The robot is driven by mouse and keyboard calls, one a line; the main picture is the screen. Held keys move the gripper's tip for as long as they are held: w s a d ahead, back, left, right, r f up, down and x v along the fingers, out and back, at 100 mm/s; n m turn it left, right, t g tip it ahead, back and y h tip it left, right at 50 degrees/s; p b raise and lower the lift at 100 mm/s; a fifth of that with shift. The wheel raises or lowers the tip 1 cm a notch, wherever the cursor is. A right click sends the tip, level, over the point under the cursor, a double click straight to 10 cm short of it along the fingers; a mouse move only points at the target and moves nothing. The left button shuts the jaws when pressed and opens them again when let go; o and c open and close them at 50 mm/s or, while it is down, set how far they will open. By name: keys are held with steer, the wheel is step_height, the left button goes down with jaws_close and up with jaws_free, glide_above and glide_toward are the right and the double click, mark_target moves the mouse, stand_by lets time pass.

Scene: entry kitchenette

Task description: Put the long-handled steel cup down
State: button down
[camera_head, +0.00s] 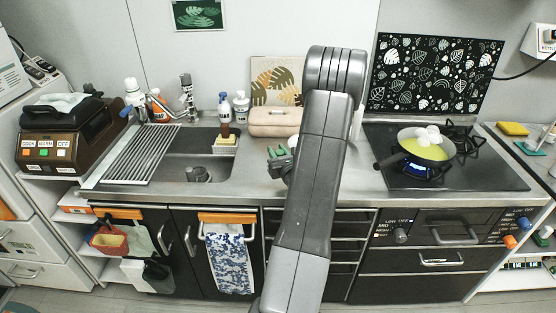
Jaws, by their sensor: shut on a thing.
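My arm reaches up the middle of the view and over the counter. Part of my gripper (279,158), dark with green on it, shows just left of the arm above the counter. The arm hides the rest. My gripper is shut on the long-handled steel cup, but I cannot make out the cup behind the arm. I cannot tell whether it touches the counter (258,188).
Left of the gripper is the sink (180,150), with a drying rack (140,155) over its left part. A pinkish case (273,122) stands behind. At right, a pan (425,150) sits over a lit flame on the stove (480,178).

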steer(key=shift+f, duration=1.8)
steer(key=shift+f, duration=0.2)
steer(key=c, duration=1.1)
jaws_free()
steer(key=shift+c, duration=0.2)
steer(key=shift+r, duration=0.1)
steer(key=shift+r, duration=0.15)
steer(key=shift+s+d, duration=0.15)
steer(key=shift+s, duration=0.15)
steer(key=b+v, duration=0.2)
steer(key=v, duration=0.9)
steer(key=shift+s, duration=0.2)
